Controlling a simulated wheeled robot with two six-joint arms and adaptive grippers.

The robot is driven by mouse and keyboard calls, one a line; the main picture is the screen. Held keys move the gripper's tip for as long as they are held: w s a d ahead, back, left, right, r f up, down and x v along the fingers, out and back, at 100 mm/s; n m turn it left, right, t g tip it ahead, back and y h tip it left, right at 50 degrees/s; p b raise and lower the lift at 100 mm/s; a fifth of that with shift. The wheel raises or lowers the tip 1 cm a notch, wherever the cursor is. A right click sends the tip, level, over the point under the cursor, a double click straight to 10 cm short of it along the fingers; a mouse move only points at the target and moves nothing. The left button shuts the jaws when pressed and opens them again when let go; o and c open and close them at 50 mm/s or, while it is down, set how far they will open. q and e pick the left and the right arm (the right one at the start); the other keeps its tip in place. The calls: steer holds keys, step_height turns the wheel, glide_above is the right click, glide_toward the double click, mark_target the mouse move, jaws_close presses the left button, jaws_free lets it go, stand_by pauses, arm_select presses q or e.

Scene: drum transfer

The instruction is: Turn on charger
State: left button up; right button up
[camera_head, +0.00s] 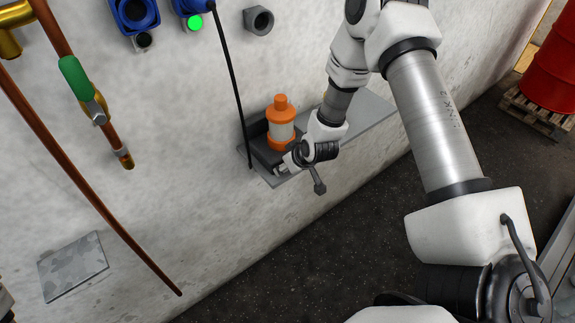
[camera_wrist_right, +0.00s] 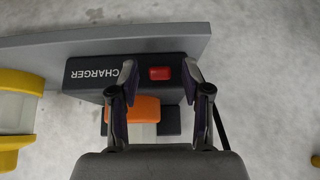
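The charger is a dark box lettered "CHARGER" (camera_wrist_right: 98,73) in the right wrist view, with a red switch (camera_wrist_right: 160,73) on its face. In the head view the charger (camera_head: 257,146) sits on a grey wall shelf, with an orange and white device (camera_head: 281,125) standing in it. The orange part (camera_wrist_right: 146,109) shows between my fingers in the wrist view. My right gripper (camera_wrist_right: 160,76) is open, its fingertips to either side of the red switch. In the head view my right gripper (camera_head: 286,168) is at the charger's front and partly hides it. I cannot tell whether it touches. My left gripper is not in view.
A yellow and white object (camera_wrist_right: 18,118) stands beside the charger on the shelf (camera_head: 372,113). A black cable (camera_head: 233,85) hangs close to the charger's left. Copper pipes (camera_head: 85,175) run down the wall at left. A red drum (camera_head: 553,65) stands on a pallet at far right.

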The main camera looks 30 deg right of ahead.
steer(key=shift+r, duration=0.1)
steer(key=v, duration=1.1)
steer(key=shift+s+r, duration=0.25)
steer(key=shift+r, duration=0.05)
